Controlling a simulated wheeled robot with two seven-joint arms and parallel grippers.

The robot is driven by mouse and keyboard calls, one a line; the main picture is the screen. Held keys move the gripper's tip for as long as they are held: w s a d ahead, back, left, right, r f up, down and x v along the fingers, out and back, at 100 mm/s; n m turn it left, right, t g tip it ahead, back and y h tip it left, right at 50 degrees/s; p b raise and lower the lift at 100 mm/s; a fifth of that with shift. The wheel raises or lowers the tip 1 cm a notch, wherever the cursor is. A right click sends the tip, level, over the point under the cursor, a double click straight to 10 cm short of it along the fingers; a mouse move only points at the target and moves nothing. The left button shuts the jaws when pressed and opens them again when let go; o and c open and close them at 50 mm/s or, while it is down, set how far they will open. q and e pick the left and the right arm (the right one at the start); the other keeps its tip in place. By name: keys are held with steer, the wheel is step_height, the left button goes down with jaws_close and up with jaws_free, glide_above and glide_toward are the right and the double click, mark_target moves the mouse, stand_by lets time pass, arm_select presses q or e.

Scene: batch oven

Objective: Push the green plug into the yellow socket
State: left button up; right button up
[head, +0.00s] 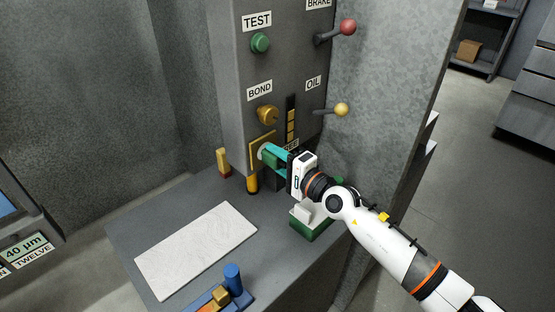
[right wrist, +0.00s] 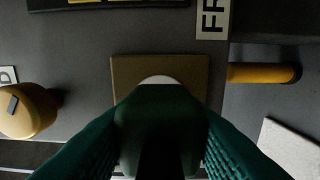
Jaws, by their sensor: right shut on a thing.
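The yellow socket (head: 254,155) is a square plate on the grey panel's front, below the BOND knob. It also shows in the right wrist view (right wrist: 130,75), darker, straight ahead. My right gripper (head: 271,152) is at the plate, with its teal fingers shut on the green plug (head: 271,161). In the right wrist view the plug (right wrist: 160,105) sits between the fingers and covers the lower middle of the plate. A pale round edge shows just beyond the plug, against the plate. How deep the plug sits is hidden. My left gripper is not in view.
A yellow knob (head: 268,114), a red-ball lever (head: 347,27) and a yellow-ball lever (head: 341,109) stick out above. A yellow-and-black cylinder (head: 252,183) is just below the socket. A green block with a white top (head: 311,229) stands under my wrist. A white mat (head: 195,250) lies bare.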

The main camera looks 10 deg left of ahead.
steer(key=shift+w+a, duration=0.15)
steer(key=shift+a, duration=0.1)
steer(key=o, duration=1)
steer(key=v, duration=1.2)
steer(key=shift+p, duration=0.3)
